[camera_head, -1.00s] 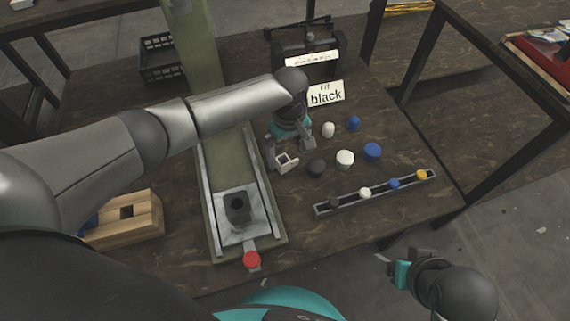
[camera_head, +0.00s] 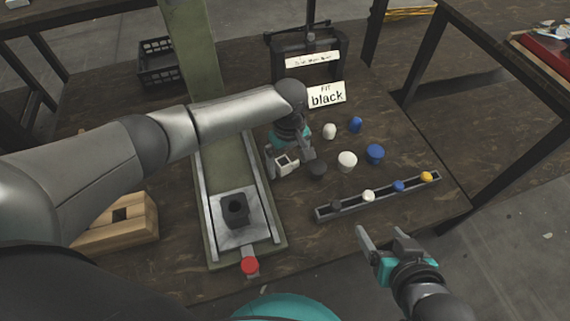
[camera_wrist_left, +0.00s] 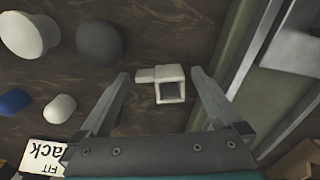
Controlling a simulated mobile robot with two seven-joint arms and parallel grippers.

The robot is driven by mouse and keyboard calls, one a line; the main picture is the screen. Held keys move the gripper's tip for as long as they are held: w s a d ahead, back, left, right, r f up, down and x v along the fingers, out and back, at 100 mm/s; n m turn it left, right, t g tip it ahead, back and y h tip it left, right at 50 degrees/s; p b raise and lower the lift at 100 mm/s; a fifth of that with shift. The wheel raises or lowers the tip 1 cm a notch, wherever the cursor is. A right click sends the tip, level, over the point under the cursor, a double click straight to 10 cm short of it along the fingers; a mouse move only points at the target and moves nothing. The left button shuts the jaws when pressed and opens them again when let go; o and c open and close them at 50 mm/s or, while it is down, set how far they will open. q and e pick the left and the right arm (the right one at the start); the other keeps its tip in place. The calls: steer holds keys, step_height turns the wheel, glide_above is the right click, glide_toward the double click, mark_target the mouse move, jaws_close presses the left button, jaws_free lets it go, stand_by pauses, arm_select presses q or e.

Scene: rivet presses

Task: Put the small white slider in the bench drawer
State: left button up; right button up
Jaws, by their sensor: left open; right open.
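The small white slider (camera_head: 287,163) is a square, hollow white piece with a tab on one side, lying on the dark wooden bench. My left gripper (camera_head: 291,158) is open and low above the bench, with its fingers on either side of the slider. In the left wrist view the slider (camera_wrist_left: 170,86) lies between the spread fingertips, with gaps on both sides. My right gripper (camera_head: 383,232) is open and empty, in front of the bench's near edge. I cannot make out a bench drawer in these views.
A green press base (camera_head: 213,241) with a red knob (camera_head: 250,265) is left of the slider. Black, white and blue caps and a rail (camera_head: 378,200) of small pegs are to its right. A "FIT black" sign (camera_head: 327,95) stands behind. A wooden block (camera_head: 140,222) is at left.

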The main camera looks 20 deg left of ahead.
arm_select(q)
steer(key=c, duration=1.5)
steer(key=shift+r, duration=0.1)
